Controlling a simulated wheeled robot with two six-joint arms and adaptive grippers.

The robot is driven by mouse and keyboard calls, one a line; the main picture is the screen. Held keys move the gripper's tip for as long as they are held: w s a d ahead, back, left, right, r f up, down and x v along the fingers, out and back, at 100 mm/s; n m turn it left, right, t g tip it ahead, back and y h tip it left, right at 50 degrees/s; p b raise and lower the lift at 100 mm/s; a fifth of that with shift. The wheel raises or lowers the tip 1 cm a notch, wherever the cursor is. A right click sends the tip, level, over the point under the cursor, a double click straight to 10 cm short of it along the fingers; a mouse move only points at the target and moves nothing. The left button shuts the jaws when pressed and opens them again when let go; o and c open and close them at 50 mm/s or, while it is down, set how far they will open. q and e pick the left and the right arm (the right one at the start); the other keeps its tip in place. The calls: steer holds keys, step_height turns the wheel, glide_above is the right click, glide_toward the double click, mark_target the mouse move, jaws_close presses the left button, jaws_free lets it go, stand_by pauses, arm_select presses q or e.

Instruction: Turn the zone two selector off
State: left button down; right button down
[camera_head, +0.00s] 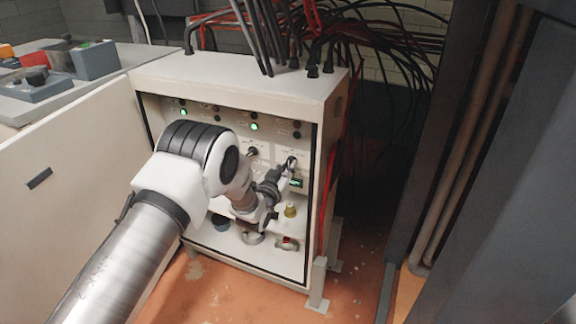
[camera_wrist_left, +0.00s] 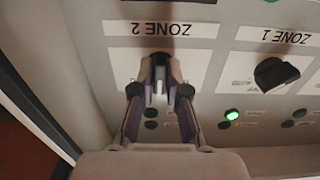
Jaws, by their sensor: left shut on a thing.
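The zone two selector (camera_wrist_left: 160,62) is a small dark knob below the upside-down ZONE 2 label (camera_wrist_left: 160,29) in the left wrist view. My left gripper (camera_wrist_left: 160,92) is shut on it, with a finger on each side; a pale mark shows between the fingertips. In the head view, my left gripper (camera_head: 284,174) reaches the selector (camera_head: 291,161) on the right part of the cabinet's panel. The fingers hide much of the knob and its position markings, so I cannot read its setting. My right gripper is not in view.
The zone one selector (camera_wrist_left: 276,74), a black knob, sits beside zone two, clear of my fingers. A green lamp (camera_wrist_left: 232,114) is lit on the panel. The cabinet's side edge is close to my gripper. A lower shelf holds a yellow-topped item (camera_head: 290,210) and other controls.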

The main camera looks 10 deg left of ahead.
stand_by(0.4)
arm_select(q)
steer(key=c, duration=1.2)
jaws_free()
steer(key=s, duration=0.4)
steer(key=s+a, duration=0.1)
steer(key=s, duration=0.2)
steer(key=s+a, duration=0.1)
steer(key=s, duration=0.3)
steer(key=shift+s+a, duration=0.15)
steer(key=shift+s, duration=0.2)
